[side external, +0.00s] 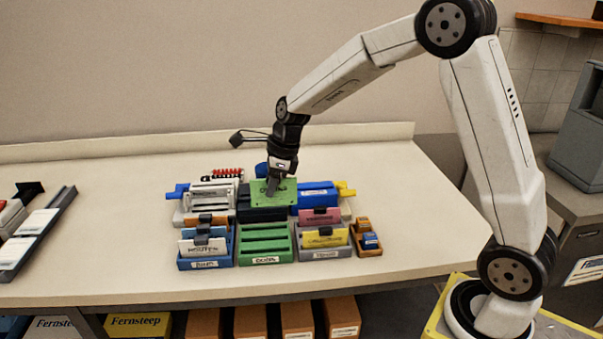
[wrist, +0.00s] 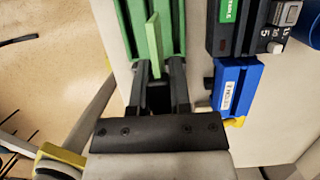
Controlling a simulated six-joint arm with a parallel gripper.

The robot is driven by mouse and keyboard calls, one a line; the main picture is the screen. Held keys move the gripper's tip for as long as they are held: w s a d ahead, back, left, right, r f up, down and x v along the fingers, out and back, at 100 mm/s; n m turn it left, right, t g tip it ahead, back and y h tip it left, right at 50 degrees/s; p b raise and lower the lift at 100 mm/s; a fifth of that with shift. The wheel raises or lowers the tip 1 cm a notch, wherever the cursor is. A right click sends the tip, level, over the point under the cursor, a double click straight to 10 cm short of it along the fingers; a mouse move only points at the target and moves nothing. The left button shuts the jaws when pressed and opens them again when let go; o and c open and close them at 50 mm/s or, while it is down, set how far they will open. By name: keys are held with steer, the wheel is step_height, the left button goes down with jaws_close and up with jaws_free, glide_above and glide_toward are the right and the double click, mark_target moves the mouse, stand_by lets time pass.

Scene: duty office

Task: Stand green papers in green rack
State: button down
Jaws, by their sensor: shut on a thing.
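In the side view a green paper (side external: 272,199) hangs upright from my gripper (side external: 274,183), just behind and above the green rack (side external: 264,246). The green rack stands at the front middle of the group, with its slots showing and no paper seen in them. In the wrist view my gripper (wrist: 161,76) is shut on the green paper (wrist: 153,40), seen nearly edge-on. The green rack (wrist: 123,22) lies beyond it there. I cannot tell from the wrist view how high the paper is over the rack.
A blue rack (side external: 204,265) with white and orange cards stands left of the green rack. A grey rack (side external: 324,254) with pink and yellow cards stands right. A small orange holder (side external: 369,246) is farther right. Blue, dark and grey items stand behind.

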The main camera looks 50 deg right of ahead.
mark_target(259, 200)
steer(key=a+f, duration=0.1)
steer(key=w+a+f, duration=0.1)
steer(key=a, duration=0.1)
steer(key=shift+a+f, duration=0.15)
steer(key=shift+f, duration=0.1)
steer(key=shift+f, duration=0.15)
steer(key=shift+f, duration=4)
steer(key=shift+c, duration=2.4)
jaws_free()
